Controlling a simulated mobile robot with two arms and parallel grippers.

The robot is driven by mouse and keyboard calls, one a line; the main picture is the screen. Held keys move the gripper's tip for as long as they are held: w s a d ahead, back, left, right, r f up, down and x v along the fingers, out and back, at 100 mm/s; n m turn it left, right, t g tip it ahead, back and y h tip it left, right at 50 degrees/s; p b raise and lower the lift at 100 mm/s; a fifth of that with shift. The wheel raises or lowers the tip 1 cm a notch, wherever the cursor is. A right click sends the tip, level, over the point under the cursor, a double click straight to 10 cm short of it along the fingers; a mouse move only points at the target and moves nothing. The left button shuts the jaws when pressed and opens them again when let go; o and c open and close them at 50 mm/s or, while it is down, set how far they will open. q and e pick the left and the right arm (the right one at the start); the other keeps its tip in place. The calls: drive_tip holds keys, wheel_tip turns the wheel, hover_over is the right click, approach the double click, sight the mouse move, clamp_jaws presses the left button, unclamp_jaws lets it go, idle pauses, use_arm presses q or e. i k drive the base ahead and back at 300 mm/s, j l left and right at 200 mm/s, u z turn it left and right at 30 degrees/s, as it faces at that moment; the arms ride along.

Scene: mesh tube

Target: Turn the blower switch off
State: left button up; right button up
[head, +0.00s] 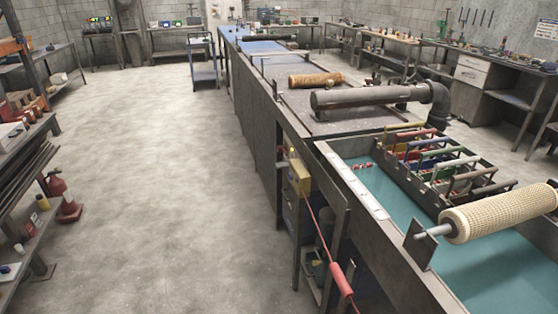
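A yellow box (299,176) is mounted on the near-left side of the long workbench, low on its side by the leg. It may be the blower switch, but its switch position is too small to tell. A red cord (319,226) runs down from it to a thick red sleeve (341,280). A greenish machine (321,268), possibly the blower, sits partly hidden under the bench. Neither of my grippers is in view.
The long workbench (372,207) holds a teal tank, a rack of coloured handles (436,160), a mesh roller (497,212) and a grey pipe (367,96). Shelves (30,215) and a red extinguisher (62,195) stand at left. The concrete floor (160,200) between is clear.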

sight(280, 149)
drive_tip(key=i+z, duration=0.35)
drive_tip(key=i+j+z, duration=0.15)
drive_tip(key=z, duration=0.2)
drive_tip(key=i+j+z, duration=0.15)
drive_tip(key=j+z, duration=0.2)
drive_tip(key=i+j+z, duration=0.1)
drive_tip(key=j+z, duration=0.25)
drive_tip(key=l, duration=0.1)
